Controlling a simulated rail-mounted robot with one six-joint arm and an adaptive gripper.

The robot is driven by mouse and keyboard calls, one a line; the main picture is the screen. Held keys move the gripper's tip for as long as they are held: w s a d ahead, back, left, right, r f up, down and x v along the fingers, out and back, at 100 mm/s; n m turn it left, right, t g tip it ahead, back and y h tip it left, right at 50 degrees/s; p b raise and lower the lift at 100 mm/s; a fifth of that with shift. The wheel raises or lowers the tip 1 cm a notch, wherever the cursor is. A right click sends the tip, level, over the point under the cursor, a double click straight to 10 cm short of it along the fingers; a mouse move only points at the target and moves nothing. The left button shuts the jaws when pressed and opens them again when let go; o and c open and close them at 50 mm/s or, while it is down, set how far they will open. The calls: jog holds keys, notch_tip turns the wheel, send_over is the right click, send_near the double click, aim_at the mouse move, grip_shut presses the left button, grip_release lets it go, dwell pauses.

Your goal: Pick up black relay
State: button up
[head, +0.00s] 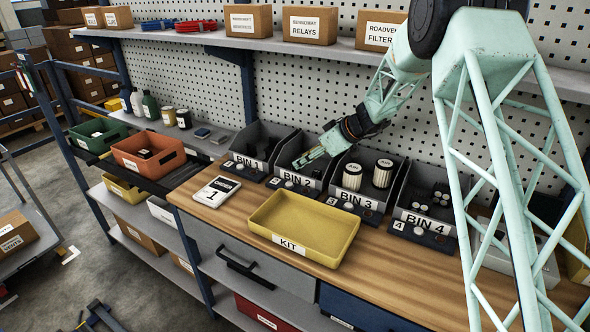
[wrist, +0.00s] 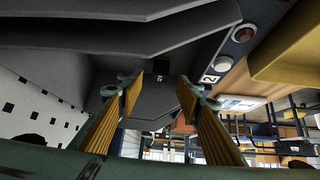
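My gripper (head: 310,157) reaches into the grey bin labelled BIN 2 (head: 300,181) on the workbench. In the wrist view my gripper (wrist: 160,78) is open, its two yellow ribbed fingers apart with nothing held. In the head view my gripper and the bin wall hide most of the inside of this bin.
An empty yellow tray labelled KIT (head: 270,228) sits in front of the bins. BIN 1 (head: 245,161) stands left, BIN 3 (head: 358,200) with white-and-black cylinders right, then BIN 4 (head: 428,222). An overhead shelf (head: 220,39) holds boxes. Bin walls are close around my gripper.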

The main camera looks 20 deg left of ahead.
jog(key=shift+x, duration=3.05)
jog(key=c, duration=0.9)
